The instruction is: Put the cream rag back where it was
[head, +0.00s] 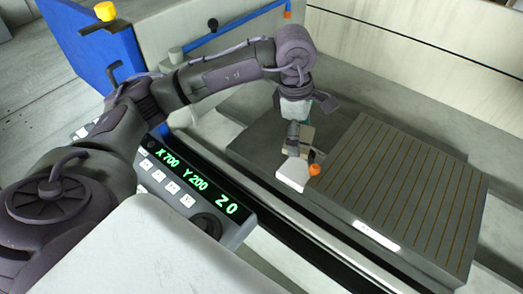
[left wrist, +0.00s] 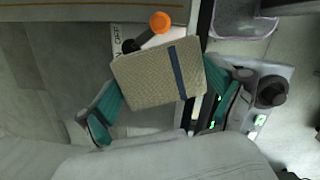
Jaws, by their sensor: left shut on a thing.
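The cream rag (left wrist: 148,82) is a woven, folded square with a dark blue stripe. In the left wrist view it sits between the two teal fingers of my left gripper (left wrist: 164,98), which is shut on it. In the head view my left gripper (head: 297,128) points down over the dark machine table, and the rag (head: 303,141) shows partly behind a finger. Whether the rag touches the surface below cannot be told. My right gripper is not in view.
An orange knob (head: 314,169) on a dark handle and a white plate (head: 293,175) lie close to the rag. A grooved block (head: 410,190) stands to the right. The readout panel (head: 190,180) is nearer, left. Bare dark table (head: 262,150) shows left of the gripper.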

